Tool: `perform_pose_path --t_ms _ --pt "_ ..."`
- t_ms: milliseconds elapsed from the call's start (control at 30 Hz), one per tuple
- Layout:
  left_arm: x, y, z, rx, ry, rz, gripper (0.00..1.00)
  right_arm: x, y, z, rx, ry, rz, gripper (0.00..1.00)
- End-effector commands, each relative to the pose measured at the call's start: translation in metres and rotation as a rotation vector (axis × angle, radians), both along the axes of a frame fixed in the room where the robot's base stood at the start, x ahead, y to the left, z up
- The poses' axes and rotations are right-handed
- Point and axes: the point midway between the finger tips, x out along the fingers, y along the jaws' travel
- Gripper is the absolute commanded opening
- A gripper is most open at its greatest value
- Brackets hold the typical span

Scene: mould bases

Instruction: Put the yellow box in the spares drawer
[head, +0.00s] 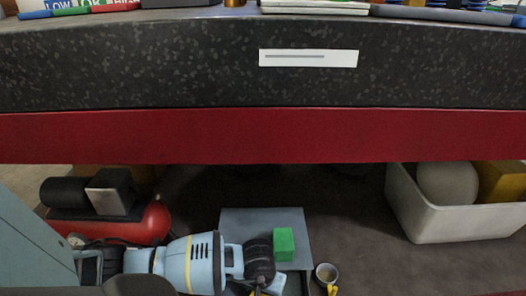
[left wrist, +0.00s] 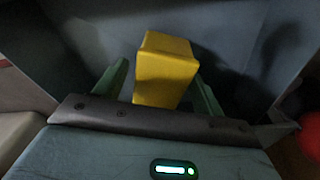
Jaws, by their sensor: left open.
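The yellow box (left wrist: 167,70) stands between the two green fingers of my left gripper (left wrist: 160,88) in the left wrist view. The fingers are open, with a gap showing on each side of the box. Grey walls (left wrist: 70,45) surround the box, seemingly the inside of an open drawer; I cannot tell whether the box touches its floor. In the head view my left arm reaches in from the left and my left gripper (head: 262,284) points down at the drawer (head: 298,283). My right gripper is out of view.
A green block (head: 284,244) sits on the grey cabinet top (head: 240,217). A white crate (head: 460,222) holds a white ball and a yellow object. A red compressor (head: 150,222) is at left. The bench edge (head: 200,137) overhangs everything.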

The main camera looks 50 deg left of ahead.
Motion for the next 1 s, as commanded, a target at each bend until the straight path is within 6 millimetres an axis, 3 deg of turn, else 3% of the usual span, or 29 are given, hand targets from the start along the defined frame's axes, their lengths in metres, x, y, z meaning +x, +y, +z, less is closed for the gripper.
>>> perform_pose_path --t_ms 300,500,700,1000 --pt "-0.007 -0.003 0.068 0.002 -0.007 -0.001 0.7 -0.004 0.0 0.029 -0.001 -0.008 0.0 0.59" --pt "-0.012 -0.005 0.097 0.002 -0.004 0.0 0.7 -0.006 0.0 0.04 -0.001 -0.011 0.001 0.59" --pt "-0.014 -0.007 0.11 0.0 -0.002 0.0 0.7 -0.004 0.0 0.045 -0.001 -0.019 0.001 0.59" --pt "-0.015 -0.007 0.111 0.0 -0.001 0.001 0.7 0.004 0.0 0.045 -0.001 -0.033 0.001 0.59"
